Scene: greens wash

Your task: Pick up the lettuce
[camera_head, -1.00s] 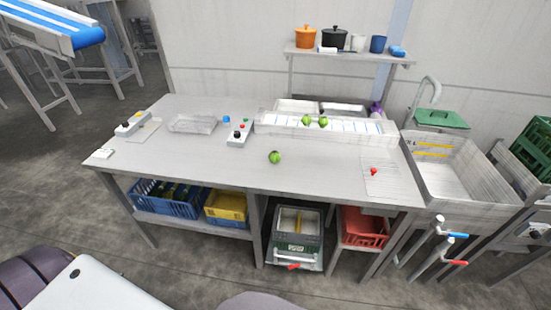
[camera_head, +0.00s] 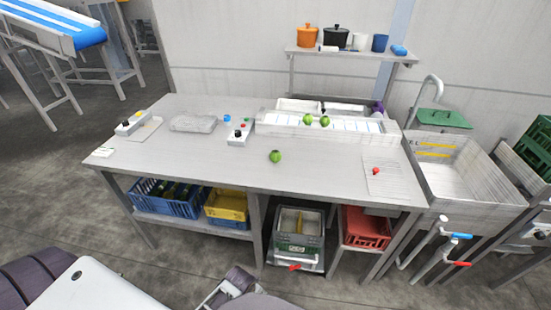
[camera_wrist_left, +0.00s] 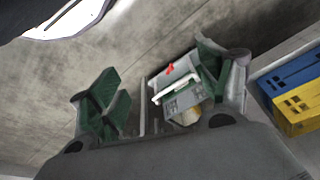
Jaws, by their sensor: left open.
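A round green lettuce (camera_head: 275,156) sits alone on the bare middle of the grey table (camera_head: 190,150). Two similar green heads, one on the left (camera_head: 307,119) and one on the right (camera_head: 324,121), sit at the long white tray at the back. My left gripper (camera_wrist_left: 155,85) is open and empty in the left wrist view, with its green-padded fingers spread. In the head view part of it (camera_head: 230,287) shows at the bottom edge, in front of the table and away from the lettuce. My right gripper is out of view.
A control box (camera_head: 240,132), a clear tray (camera_head: 192,124) and a red item (camera_head: 376,171) stand on the table. Blue (camera_head: 165,197), yellow (camera_head: 226,206) and red (camera_head: 366,228) crates sit below. A sink (camera_head: 460,180) adjoins the right. Table space around the lettuce is clear.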

